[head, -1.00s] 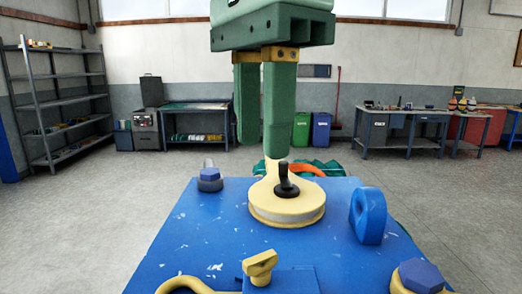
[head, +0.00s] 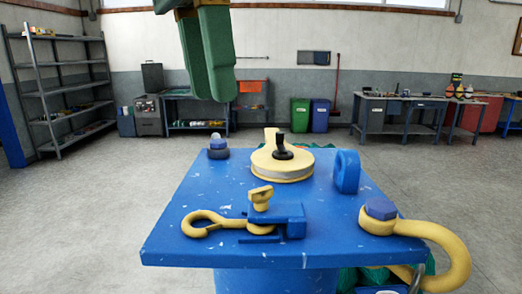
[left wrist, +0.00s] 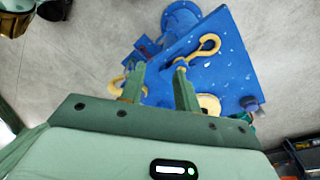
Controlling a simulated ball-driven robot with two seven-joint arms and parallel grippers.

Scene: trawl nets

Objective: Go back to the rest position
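My left gripper (head: 208,98) hangs at the top of the head view, left of centre, with its green fingers pointing down. In the left wrist view its fingers (left wrist: 158,80) stand apart with nothing held between them. It is clear of the blue table (head: 200,240) and the things on it. Green, brass and dark parts at the top left corner of the left wrist view may belong to my right arm; whether its gripper is open is not shown. The right gripper does not show in the head view.
The table bears a cream pulley block (head: 283,165), a blue eye (head: 346,172), a hook with a clamp (head: 285,222), and a large yellow hook (head: 440,240) overhanging its right edge. Shelves (head: 65,90) and benches stand far back.

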